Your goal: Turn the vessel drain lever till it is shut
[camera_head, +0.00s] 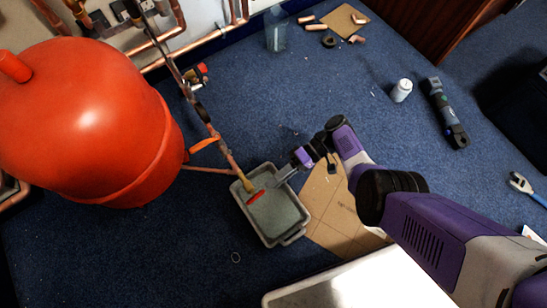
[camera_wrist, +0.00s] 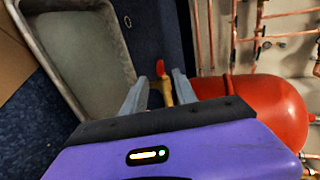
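In the head view the handle slants across the end of the brass body. In the wrist view the red lever (camera_wrist: 161,68) and brass valve (camera_wrist: 167,92) show between the two fingers. My gripper (camera_head: 277,184) comes from the right, close to the lever. In the wrist view my gripper (camera_wrist: 158,90) is open, with a finger on either side of the brass. I cannot tell whether either finger touches.
The grey tray (camera_head: 291,238) sits on blue carpet beside a cardboard sheet (camera_head: 335,215). The red vessel (camera_head: 85,125) stands left, with copper pipes (camera_head: 220,150) near the valve. A white can (camera_head: 401,90) and a tool (camera_head: 445,113) lie farther right.

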